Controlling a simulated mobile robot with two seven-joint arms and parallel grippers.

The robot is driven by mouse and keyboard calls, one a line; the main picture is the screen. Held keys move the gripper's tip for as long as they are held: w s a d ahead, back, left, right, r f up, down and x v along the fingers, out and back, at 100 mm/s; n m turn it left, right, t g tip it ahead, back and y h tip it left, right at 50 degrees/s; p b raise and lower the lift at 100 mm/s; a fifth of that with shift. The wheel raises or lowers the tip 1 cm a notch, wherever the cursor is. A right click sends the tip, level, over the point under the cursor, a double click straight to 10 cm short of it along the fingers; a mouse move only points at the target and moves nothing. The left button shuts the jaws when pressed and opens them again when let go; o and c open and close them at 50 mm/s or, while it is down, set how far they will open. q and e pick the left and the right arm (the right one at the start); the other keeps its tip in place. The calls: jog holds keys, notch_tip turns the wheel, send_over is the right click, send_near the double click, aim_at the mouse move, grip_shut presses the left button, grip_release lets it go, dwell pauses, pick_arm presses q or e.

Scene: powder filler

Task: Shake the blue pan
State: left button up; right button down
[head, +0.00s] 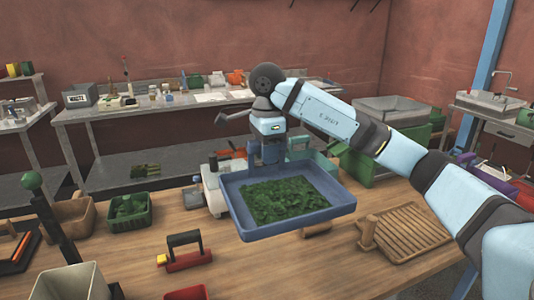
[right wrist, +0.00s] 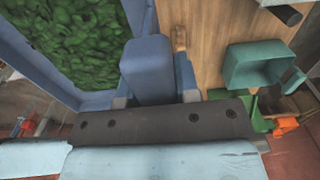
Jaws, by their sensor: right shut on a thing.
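The blue pan (head: 245,231) is a shallow rectangular tray with green leafy stuff (head: 290,199) spread over its middle. It is held above the wooden table (head: 345,270), roughly level. My right gripper (head: 269,158) comes down at the pan's far edge and is shut on it there. In the right wrist view, a blue block-like part (right wrist: 148,68) lies between the fingers, beside the pan's wall and the green leaves (right wrist: 80,40). My left gripper is in neither view.
A white device (head: 213,190) stands behind the pan's left side. A green basket (head: 130,212), a red-and-black handled tool (head: 185,252) and a slatted wooden rack (head: 410,232) are on the table. A teal container (right wrist: 252,66) shows in the right wrist view.

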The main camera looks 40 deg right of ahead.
jog(key=shift+a, duration=0.1)
jog(key=a, duration=0.5)
jog(key=shift+p, duration=0.3)
jog(key=d+b, duration=0.1)
jog(key=d, duration=0.4)
jog(key=shift+f, duration=0.1)
jog(key=a, duration=0.5)
jog(key=shift+p, duration=0.4)
jog(key=shift+d+b, duration=0.55)
jog(key=shift+d, duration=2.2)
jog(key=shift+a, duration=0.15)
